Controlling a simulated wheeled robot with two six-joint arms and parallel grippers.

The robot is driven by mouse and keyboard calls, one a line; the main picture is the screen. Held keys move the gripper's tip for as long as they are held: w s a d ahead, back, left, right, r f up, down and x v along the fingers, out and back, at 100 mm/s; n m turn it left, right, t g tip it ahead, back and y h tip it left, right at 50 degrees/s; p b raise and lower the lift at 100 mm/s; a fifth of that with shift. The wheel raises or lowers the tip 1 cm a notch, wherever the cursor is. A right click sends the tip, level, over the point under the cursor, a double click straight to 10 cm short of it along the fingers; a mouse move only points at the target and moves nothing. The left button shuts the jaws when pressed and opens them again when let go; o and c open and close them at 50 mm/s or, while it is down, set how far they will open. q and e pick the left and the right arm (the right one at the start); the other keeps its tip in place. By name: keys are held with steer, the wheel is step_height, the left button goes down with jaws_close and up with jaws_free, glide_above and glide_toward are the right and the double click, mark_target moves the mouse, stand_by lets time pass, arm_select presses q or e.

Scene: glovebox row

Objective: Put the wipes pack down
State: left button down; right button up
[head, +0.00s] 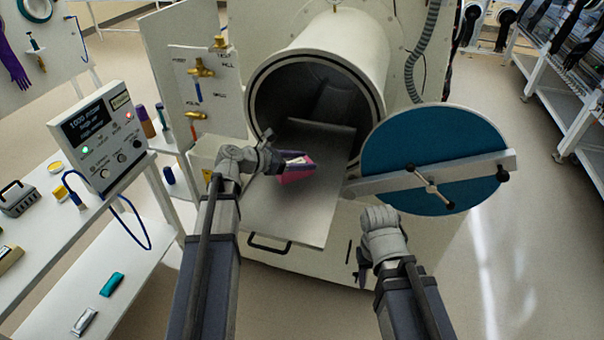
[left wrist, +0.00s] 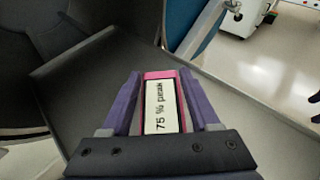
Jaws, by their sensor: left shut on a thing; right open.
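The wipes pack (head: 298,174) is pink with a white label, and the label also shows in the left wrist view (left wrist: 161,106). My left gripper (head: 287,162) is shut on it, with a purple finger along each side. The pack is over the grey sliding tray (head: 290,222) that extends from the round chamber. I cannot tell whether the pack touches the tray. My right gripper (head: 364,268) is open and empty, low in front of the chamber's right side, with its fingers partly hidden by the wrist.
The chamber opening (head: 285,100) is behind the tray. Its round teal door (head: 435,160) stands open on the right, with a bar and handle across it. A valve panel (head: 198,85) and a control box (head: 103,135) stand on the left. The tray's front half is bare.

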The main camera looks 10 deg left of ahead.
arm_select(q)
steer(key=shift+f+b, duration=1.6)
steer(key=shift+f, duration=0.2)
steer(key=shift+f+b, duration=0.25)
steer(key=shift+b, duration=0.05)
steer(key=shift+c, duration=0.6)
jaws_free()
steer(key=shift+r, duration=0.1)
steer(key=shift+r+p, duration=0.25)
steer(key=shift+p, duration=0.15)
steer(key=p+v, duration=0.4)
steer(key=v, duration=0.8)
steer(key=shift+f, duration=0.1)
